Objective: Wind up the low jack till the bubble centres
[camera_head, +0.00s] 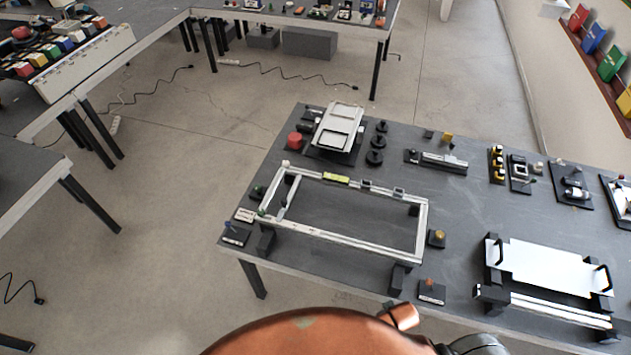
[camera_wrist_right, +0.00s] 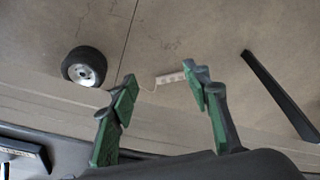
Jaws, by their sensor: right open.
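A pale rectangular frame (camera_head: 345,246) stands on dark blocks at the left part of the dark table. A yellow-green bubble level (camera_head: 336,178) lies on its far rail; the bubble is too small to read. I cannot tell which one is the low jack. My right gripper (camera_wrist_right: 160,85) shows in the right wrist view with its green-padded fingers apart and empty, above the floor. My left gripper is not in view.
The dark table (camera_head: 360,225) also carries a tilted pale tray (camera_head: 338,125), a red round piece (camera_head: 295,139) and a white plate with black handles (camera_head: 545,265). In the right wrist view, a wheel (camera_wrist_right: 84,66) and a power strip (camera_wrist_right: 170,78) are on the floor.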

